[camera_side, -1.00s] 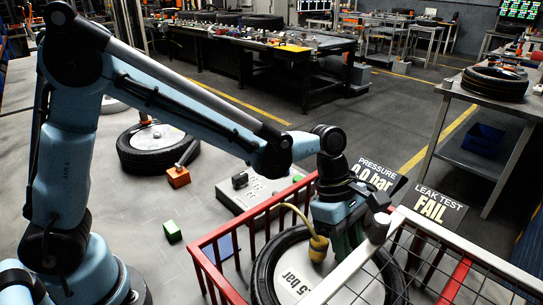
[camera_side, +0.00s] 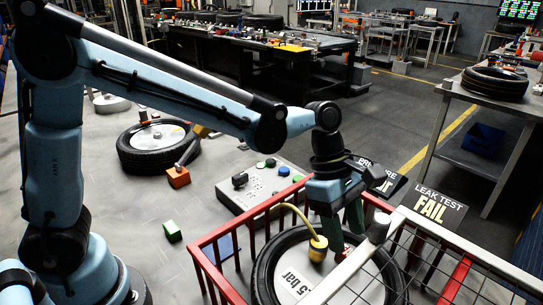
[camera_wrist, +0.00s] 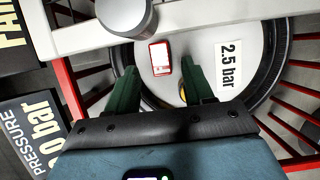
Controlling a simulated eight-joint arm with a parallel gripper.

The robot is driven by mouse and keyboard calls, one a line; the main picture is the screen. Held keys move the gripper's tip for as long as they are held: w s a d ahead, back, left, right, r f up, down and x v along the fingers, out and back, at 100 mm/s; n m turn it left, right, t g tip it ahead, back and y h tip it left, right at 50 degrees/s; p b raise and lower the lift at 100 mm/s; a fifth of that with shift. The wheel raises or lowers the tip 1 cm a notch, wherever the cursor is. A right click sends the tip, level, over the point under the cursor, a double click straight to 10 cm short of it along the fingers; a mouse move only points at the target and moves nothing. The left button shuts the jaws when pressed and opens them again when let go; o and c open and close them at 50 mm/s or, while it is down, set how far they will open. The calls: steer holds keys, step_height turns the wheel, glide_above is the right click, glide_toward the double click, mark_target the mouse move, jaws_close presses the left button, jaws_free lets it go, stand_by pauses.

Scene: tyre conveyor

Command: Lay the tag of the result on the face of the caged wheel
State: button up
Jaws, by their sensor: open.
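The caged wheel (camera_side: 263,272) lies flat inside a red-railed cage, with a "2.5 bar" label (camera_wrist: 229,65) on its pale face (camera_wrist: 205,48). A small red-bordered white tag (camera_wrist: 160,58) appears to lie on that face, apart from the label. It shows as a red patch in the side view (camera_side: 341,256), partly hidden. My gripper (camera_side: 344,229) is above the wheel, open and empty, its two green fingers (camera_wrist: 160,82) apart with the tag beyond them. The leak test sign (camera_side: 438,205) reads FAIL.
A yellow hose fitting (camera_side: 318,249) stands on the wheel beside my fingers. The white cage rail (camera_side: 410,213) crosses close by. A control box (camera_side: 262,186), an orange block (camera_side: 178,177) and a green block (camera_side: 172,231) are left of the cage. Another tyre (camera_side: 150,160) lies behind.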

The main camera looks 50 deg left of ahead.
steer(key=v, duration=0.8)
steer(key=s+a+f+m+t+y, duration=0.2)
steer(key=s+a+m+t, duration=0.1)
steer(key=a+m, duration=0.6)
steer(key=s+a+f+m+t+y, duration=0.2)
steer(key=s+a+m+t, duration=0.2)
steer(key=a+m, duration=0.5)
steer(key=shift+s, duration=0.8)
stand_by(0.8)
